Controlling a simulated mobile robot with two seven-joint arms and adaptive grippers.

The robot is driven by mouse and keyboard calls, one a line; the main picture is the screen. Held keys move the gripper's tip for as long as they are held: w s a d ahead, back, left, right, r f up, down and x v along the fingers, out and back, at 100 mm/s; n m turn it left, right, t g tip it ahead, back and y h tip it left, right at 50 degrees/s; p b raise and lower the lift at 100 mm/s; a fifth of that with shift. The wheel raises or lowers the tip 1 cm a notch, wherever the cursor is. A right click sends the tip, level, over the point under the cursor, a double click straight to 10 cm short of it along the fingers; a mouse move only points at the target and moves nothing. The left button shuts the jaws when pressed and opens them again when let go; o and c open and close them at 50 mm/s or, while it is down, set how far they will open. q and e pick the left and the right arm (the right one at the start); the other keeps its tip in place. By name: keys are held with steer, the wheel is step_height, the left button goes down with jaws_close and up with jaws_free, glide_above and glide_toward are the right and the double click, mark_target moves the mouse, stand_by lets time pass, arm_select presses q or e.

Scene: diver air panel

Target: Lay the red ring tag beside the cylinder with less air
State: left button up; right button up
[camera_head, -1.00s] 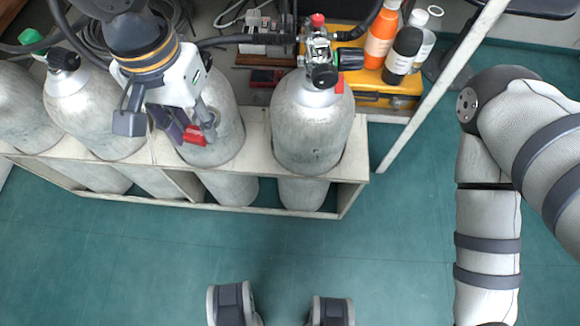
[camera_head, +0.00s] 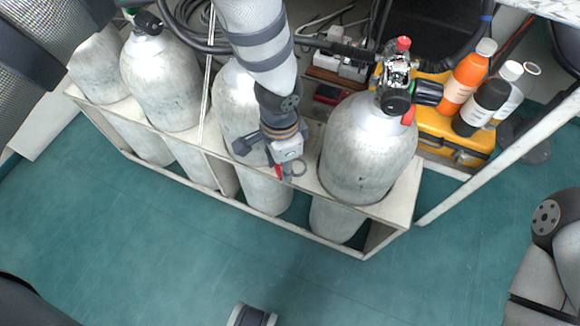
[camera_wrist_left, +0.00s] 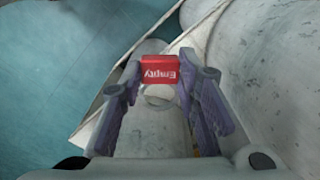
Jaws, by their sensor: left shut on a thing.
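My left gripper (camera_head: 278,166) is shut on the red tag (camera_head: 279,172), in front of the third cylinder from the left (camera_head: 237,105) and left of the right-hand cylinder (camera_head: 368,150). In the left wrist view, the red tag (camera_wrist_left: 159,71) shows the word "Empty" upside down between the fingers (camera_wrist_left: 155,100). Several grey cylinders stand in a pale rack (camera_head: 403,195). The right-hand one bears a valve (camera_head: 397,85) with a red knob. A cylinder at the left (camera_head: 163,85) has a black knob. I cannot read any air gauge. My right gripper is out of view.
A pale slanted post (camera_head: 500,150) rises at the right. Green floor (camera_head: 170,240) in front of the rack is clear.

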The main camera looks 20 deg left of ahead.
arm_select(q)
steer(key=w+f, duration=0.1)
steer(key=w+f+b, duration=0.1)
steer(key=f, duration=0.1)
steer(key=shift+w+f, duration=0.25)
steer(key=shift+w, duration=0.1)
step_height(320, 180, down, 3)
steer(key=shift+w+f+b, duration=0.1)
steer(key=shift+b, duration=0.2)
steer(key=o, duration=1.1)
steer(key=shift+r, duration=0.2)
